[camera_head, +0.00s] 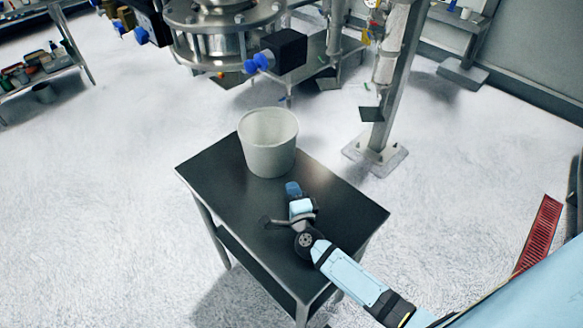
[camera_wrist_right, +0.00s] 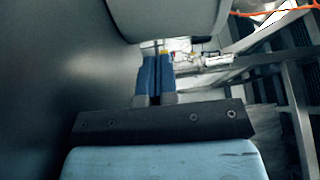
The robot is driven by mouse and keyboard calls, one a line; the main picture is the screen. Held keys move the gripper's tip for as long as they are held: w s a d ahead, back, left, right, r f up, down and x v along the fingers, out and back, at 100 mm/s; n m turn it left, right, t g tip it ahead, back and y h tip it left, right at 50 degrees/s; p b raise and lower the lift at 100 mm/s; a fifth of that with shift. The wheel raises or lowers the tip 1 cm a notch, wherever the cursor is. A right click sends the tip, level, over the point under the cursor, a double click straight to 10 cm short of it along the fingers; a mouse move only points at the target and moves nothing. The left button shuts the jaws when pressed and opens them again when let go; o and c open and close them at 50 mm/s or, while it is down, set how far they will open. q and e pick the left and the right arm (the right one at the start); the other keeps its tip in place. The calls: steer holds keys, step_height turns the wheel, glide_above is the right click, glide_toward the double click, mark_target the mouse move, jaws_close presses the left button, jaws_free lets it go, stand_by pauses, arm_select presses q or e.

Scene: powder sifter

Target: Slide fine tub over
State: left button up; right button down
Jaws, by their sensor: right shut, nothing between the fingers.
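A pale grey-white tub (camera_head: 268,158) stands upright on the dark top of a small metal table (camera_head: 215,170), near its far edge. Its inside looks empty. My right gripper (camera_head: 292,187) is shut and empty, low over the table on the near, right side of the tub. In the right wrist view, the shut blue fingers (camera_wrist_right: 156,76) point toward the tub (camera_wrist_right: 176,18), whose rounded wall fills the top. The fingertips are close to the tub's lower side; I cannot tell if they touch it. My left gripper is out of view.
The sifter machine (camera_head: 225,20) with flanges and blue knobs hangs beyond the table. A steel post (camera_head: 385,110) on a floor plate stands behind right. Shelves (camera_head: 45,70) stand at far left.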

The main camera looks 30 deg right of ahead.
mark_target(275, 163)
steer(key=s+d+n+y+b, duration=0.1)
steer(key=d+y, duration=0.1)
steer(key=d, duration=0.1)
steer(key=s+d+n+y+b, duration=0.1)
steer(key=d+y, duration=0.1)
steer(key=d, duration=0.2)
steer(key=s+d+r+n+y+b, duration=0.1)
steer(key=d+n+y, duration=0.1)
steer(key=d, duration=0.1)
steer(key=shift+s+d, duration=0.15)
steer(key=shift+d, duration=0.25)
steer(key=shift+s+d+r+n+g+y, duration=0.2)
steer(key=shift+d+n+g+y, duration=0.1)
steer(key=shift+g+y, duration=0.15)
steer(key=x, duration=1)
steer(key=shift+r+p, duration=0.1)
steer(key=shift+p, duration=0.2)
steer(key=w+a, duration=0.1)
steer(key=a+p, duration=0.1)
steer(key=shift+w+a, duration=0.35)
steer(key=shift+w, duration=0.05)
steer(key=shift+w+a, duration=0.2)
steer(key=shift+a, duration=0.1)
